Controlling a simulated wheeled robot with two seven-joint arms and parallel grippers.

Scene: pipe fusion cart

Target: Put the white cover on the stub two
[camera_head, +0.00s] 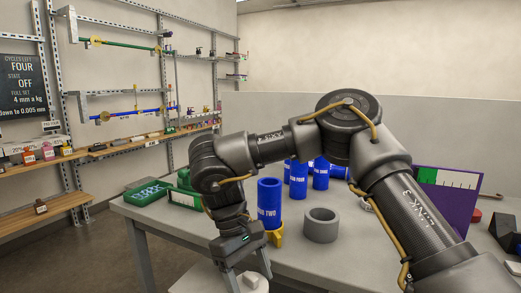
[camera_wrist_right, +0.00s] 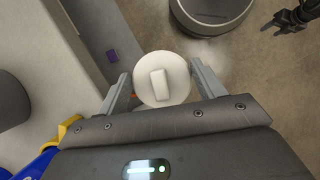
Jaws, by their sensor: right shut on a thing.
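The white cover (camera_wrist_right: 162,78) is a round disc with a raised bar. It sits between the fingers of my right gripper (camera_wrist_right: 161,88), which is shut on it. In the head view my right gripper (camera_head: 246,272) hangs low in front of the bench, with part of the cover (camera_head: 252,283) showing. Stub two (camera_head: 269,203) is a blue upright pipe lettered "TWO", standing behind and right of this gripper. Its blue also shows at the lower left in the wrist view (camera_wrist_right: 35,166). A dark gripper (camera_wrist_right: 292,18), probably my left, shows at the wrist view's upper right; its jaws are unclear.
A yellow part (camera_head: 276,236) is at stub two's foot. A grey ring (camera_head: 321,225) stands to its right. More blue stubs (camera_head: 298,180) stand behind, partly hidden by my arm. A green tray (camera_head: 147,190) and purple panel (camera_head: 447,205) are on the bench (camera_head: 150,212).

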